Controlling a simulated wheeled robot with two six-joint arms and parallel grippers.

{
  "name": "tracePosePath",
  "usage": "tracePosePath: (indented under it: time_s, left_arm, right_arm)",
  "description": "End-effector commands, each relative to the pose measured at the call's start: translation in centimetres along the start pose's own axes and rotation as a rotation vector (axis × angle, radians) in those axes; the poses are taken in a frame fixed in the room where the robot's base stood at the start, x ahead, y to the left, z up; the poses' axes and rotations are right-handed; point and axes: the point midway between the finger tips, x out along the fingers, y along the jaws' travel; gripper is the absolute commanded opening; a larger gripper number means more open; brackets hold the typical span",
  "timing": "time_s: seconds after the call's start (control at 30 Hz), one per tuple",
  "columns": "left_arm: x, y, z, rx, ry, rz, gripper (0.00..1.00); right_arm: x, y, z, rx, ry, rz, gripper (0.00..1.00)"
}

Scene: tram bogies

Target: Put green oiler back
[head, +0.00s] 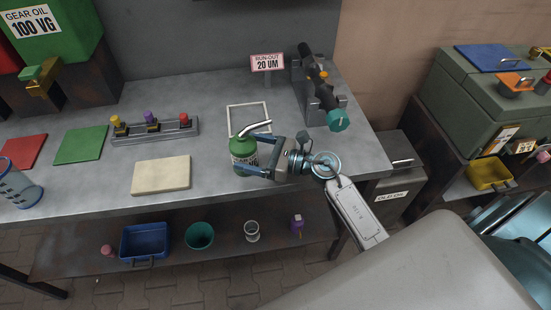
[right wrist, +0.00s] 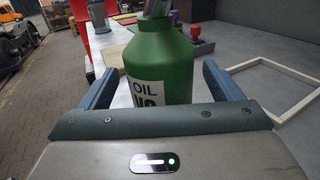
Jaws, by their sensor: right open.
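The green oiler (head: 243,146) stands upright on the grey workbench, with a silver spout and a white label. It is close to the near side of a white square outline (head: 230,120). My right gripper (head: 246,153) is open, with one finger on each side of the oiler. In the right wrist view the oiler (right wrist: 163,58) shows between the two fingers (right wrist: 157,84), with gaps visible at both sides. A green mat (head: 82,145) lies bare on the bench to the left. My left gripper is not in view.
A cream block (head: 161,175) and a rack with coloured knobs (head: 155,130) are left of the oiler. A dark tool with a teal end (head: 338,120) stands at the right. A red mat (head: 22,151) and blue mesh cup (head: 21,187) are far left.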

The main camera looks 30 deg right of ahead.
Motion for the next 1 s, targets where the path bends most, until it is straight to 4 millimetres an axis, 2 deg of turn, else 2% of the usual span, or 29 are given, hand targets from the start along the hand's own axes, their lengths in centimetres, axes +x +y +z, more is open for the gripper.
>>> tracePosePath:
  time_s: [0.03, 0.2, 0.43, 0.7, 1.0]
  left_arm:
    - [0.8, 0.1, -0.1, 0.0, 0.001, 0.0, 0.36]
    - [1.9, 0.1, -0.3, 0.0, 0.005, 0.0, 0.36]
    - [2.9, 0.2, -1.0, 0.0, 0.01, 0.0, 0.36]
    - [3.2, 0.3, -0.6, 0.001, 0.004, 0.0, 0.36]
    - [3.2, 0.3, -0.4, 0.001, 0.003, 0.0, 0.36]
  right_arm:
    - [-1.1, 0.1, -0.5, -0.003, 0.004, 0.002, 0.85]
    - [-3.9, 0.1, -0.5, -0.003, 0.005, 0.002, 0.85]
    - [-6.7, 0.0, -0.3, -0.002, 0.003, 0.001, 0.85]
    - [-8.0, 0.0, 0.0, 0.0, 0.001, 0.001, 0.85]
    - [-8.0, 0.0, 0.0, 0.001, -0.001, 0.001, 0.85]
